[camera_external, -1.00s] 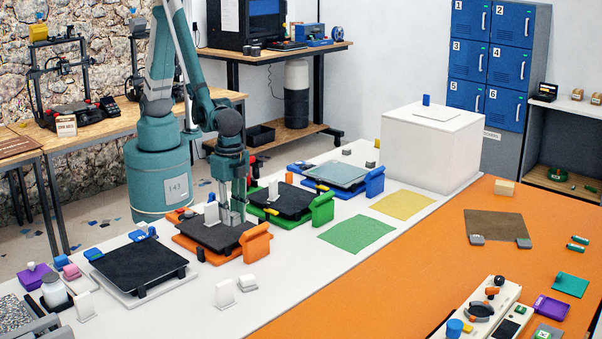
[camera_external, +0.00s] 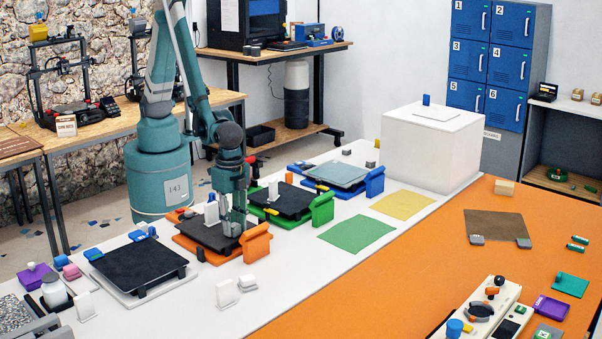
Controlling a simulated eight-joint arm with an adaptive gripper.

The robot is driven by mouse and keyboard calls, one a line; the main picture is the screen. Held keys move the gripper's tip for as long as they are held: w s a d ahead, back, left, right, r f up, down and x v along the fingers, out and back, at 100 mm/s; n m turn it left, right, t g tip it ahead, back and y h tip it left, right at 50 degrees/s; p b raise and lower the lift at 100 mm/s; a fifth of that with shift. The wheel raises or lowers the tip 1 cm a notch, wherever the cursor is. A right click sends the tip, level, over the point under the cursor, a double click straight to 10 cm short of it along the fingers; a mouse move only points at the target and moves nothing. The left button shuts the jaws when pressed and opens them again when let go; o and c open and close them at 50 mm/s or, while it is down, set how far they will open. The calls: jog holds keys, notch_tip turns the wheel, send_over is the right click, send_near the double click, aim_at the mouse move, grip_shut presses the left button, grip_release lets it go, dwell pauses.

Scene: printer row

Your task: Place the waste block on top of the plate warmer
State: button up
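My gripper (camera_external: 236,218) points down over the right part of the dark plate (camera_external: 204,236) on the orange printer base (camera_external: 256,246). Its fingertips are low, close to the plate. A small pale grey block (camera_external: 232,229) shows at the fingertips and may be the waste block; the fingers partly hide it, and I cannot tell whether they are shut on it. No label marks the plate warmer. A black slab on a white base (camera_external: 140,265), left of the orange printer, may be it, but I cannot tell.
A green base (camera_external: 321,209) and a blue base (camera_external: 373,182) with plates stand behind to the right. White upright pieces (camera_external: 227,293) stand in front. A large white box (camera_external: 430,150) is at the back right. Green (camera_external: 357,235) and yellow (camera_external: 403,204) mats lie flat.

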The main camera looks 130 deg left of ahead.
aim_at(234, 224)
jog(key=o, duration=0.4)
jog(key=shift+c, duration=0.2)
jog(key=shift+r, duration=0.15)
notch_tip(234, 224, up, 12)
jog(key=p, duration=0.1)
dwell(0.5)
jog(key=shift+a+r, duration=0.1)
jog(key=shift+a, duration=0.05)
dwell(0.6)
